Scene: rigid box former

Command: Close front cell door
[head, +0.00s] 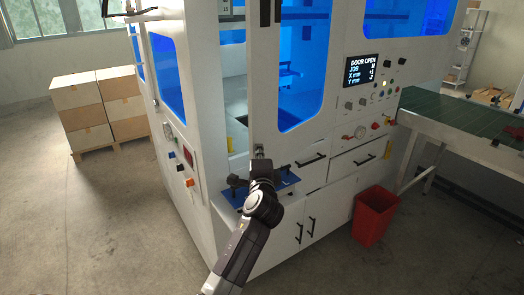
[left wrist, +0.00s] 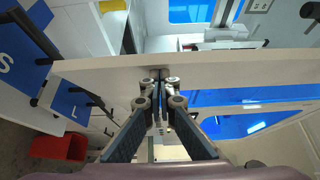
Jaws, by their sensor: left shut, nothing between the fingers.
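The front cell door (head: 263,85) is a tall white panel with a blue window, in the middle of the head view. A gap beside its left edge shows the cell's inside, and the panel display (head: 362,69) reads DOOR OPEN. My left gripper (head: 259,151) is at the door's lower left part. In the left wrist view, my left gripper's fingers (left wrist: 160,77) are shut and empty, their tips at the white door panel (left wrist: 215,63). I cannot tell if they touch it. My right gripper is not in view.
A blue shelf (head: 280,182) with dark fittings juts out below the door, close to my left arm. A red bin (head: 375,215) stands on the floor at right, near a green conveyor (head: 450,115). Stacked boxes (head: 85,115) stand at left. The left foreground floor is clear.

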